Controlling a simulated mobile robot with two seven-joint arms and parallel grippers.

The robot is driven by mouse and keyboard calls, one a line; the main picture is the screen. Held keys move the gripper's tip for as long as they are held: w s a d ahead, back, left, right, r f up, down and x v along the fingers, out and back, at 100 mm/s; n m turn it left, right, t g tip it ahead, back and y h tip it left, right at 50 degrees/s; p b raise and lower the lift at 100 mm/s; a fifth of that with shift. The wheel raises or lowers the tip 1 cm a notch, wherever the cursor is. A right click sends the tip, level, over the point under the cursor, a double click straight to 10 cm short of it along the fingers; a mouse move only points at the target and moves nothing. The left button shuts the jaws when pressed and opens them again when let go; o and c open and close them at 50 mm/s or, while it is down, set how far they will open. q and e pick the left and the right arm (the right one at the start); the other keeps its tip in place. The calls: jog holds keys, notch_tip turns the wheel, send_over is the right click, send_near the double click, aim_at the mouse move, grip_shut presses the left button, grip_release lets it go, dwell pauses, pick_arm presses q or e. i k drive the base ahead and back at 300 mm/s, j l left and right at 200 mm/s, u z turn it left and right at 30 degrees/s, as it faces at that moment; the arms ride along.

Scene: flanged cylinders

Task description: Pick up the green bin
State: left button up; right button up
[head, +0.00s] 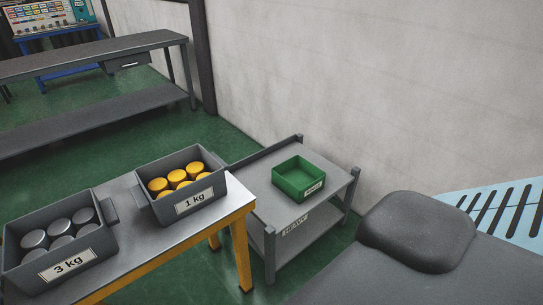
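The green bin (299,178) is a small open box with a white label on its front side. It stands upright on the top shelf of a grey cart (270,207) and looks empty. Neither of my grippers shows in the head view, and nothing touches the bin.
A yellow-legged table (219,228) at the lower left carries a grey "1 kg" bin (158,203) of yellow cylinders and a grey "3 kg" bin (23,274) of grey cylinders. A wall (290,80) stands behind the cart. A long grey workbench (85,57) is at the upper left.

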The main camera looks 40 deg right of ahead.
aim_at(296, 178)
jog(key=z, duration=1.55)
jog(key=u, duration=2.75)
jog(key=z, duration=2.5)
